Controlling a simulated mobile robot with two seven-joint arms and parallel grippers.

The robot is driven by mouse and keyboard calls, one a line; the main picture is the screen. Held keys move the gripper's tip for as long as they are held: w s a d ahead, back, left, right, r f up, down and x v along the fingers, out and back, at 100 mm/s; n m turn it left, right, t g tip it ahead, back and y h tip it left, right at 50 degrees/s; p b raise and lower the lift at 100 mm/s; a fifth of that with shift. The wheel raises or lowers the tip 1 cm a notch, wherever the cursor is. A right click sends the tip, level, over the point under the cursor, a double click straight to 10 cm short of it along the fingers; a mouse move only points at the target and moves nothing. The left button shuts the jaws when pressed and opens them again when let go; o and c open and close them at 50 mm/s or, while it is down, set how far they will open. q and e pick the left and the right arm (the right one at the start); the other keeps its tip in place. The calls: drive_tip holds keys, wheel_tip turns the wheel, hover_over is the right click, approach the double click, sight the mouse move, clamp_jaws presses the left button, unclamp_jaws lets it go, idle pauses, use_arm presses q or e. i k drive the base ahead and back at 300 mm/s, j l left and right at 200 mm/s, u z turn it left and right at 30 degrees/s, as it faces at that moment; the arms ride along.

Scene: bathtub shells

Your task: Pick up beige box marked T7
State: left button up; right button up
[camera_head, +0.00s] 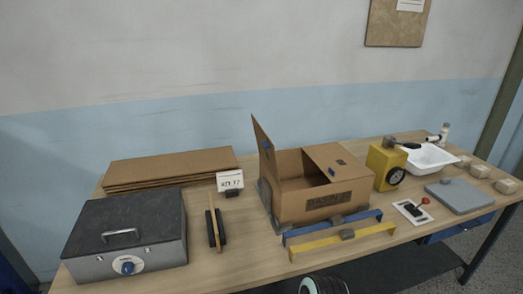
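An open tan cardboard box (310,206) stands on the table right of centre, one flap raised at its left and another partly over its top. A dark label is on its front, too small to read. A white card (230,181) left of it appears to read "KIT T7".
On the wooden table (243,270) are a grey case (125,245), flat cardboard sheets (170,168), a brush (217,228), blue (330,226) and yellow (340,240) bars, a yellow device (384,166), a white tub (430,158) and a grey slab (459,196).

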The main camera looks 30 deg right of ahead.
sight(479, 172)
drive_tip(key=l+z, duration=0.25)
drive_tip(key=z, duration=0.2)
drive_tip(key=l+z, duration=0.25)
drive_tip(key=z, duration=0.15)
drive_tip(key=i+l+z, duration=0.1)
drive_tip(key=l+z, duration=0.15)
drive_tip(key=z, duration=0.2)
drive_tip(key=i+l+z, duration=0.25)
drive_tip(key=l, duration=0.25)
drive_tip(key=i+l+z, duration=0.35)
drive_tip(key=i+l, duration=0.6)
drive_tip(key=l, duration=0.2)
drive_tip(key=i+l, duration=0.75)
drive_tip(key=l+z, duration=0.05)
drive_tip(key=l, duration=0.1)
